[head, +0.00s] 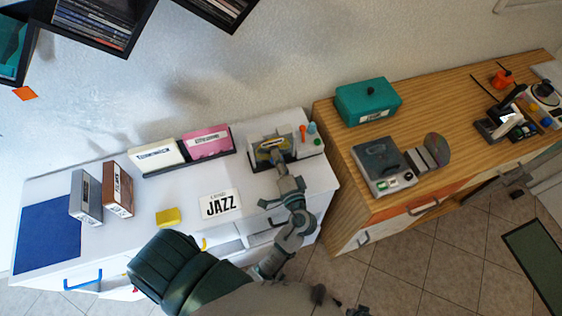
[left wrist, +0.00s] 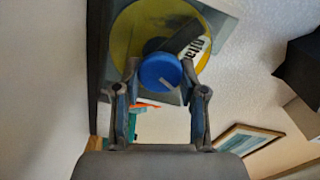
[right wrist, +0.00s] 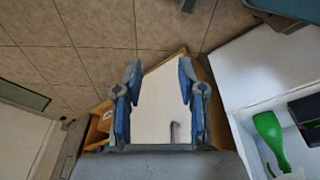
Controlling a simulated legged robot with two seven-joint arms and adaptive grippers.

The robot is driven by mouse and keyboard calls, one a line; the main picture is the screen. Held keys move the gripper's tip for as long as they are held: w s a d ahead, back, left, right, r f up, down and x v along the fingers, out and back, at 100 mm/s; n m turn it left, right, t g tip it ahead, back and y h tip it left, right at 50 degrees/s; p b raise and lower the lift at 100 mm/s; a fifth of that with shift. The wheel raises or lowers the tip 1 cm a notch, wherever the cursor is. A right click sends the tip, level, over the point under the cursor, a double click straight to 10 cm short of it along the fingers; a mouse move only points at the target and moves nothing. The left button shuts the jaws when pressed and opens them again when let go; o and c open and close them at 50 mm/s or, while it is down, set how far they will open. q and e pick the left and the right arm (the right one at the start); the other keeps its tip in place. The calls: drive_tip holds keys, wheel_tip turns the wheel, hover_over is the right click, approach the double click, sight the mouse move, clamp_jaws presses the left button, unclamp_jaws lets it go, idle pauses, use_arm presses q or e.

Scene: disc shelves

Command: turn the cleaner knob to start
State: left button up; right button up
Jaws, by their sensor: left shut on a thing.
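The cleaner is a grey machine (head: 256,160) on the right part of the white cabinet top (head: 150,200), with a yellow disc on it that shows large in the left wrist view (left wrist: 132,38). Its round blue knob (left wrist: 160,72) stands in front of the disc. My left gripper (head: 277,157) reaches down onto the cleaner. In the left wrist view my left gripper (left wrist: 160,85) has its fingers on either side of the knob, shut on it. In the head view the knob is hidden by the gripper. My right gripper (right wrist: 158,75) is open and empty, seen in the right wrist view.
A wooden cabinet (head: 420,130) at the right holds a teal box (head: 367,102) and a grey player (head: 381,166). Wall shelves hang at upper left.

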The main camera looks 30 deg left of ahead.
use_arm(q)
drive_tip(key=shift+f+n+b, duration=0.3)
drive_tip(key=shift+n+b, duration=0.7)
drive_tip(key=shift+n, duration=0.3)
use_arm(e)
wheel_tip(320, 180, up, 7)
drive_tip(key=w, duration=0.1)
drive_tip(key=shift+w+f, duration=0.15)
use_arm(q)
drive_tip(key=o, duration=1.1)
drive_tip(key=shift+s, duration=0.1)
drive_tip(key=shift+o, duration=0.2)
drive_tip(key=shift+r, duration=0.1)
drive_tip(key=v, duration=0.7)
drive_tip(key=shift+d, duration=0.2)
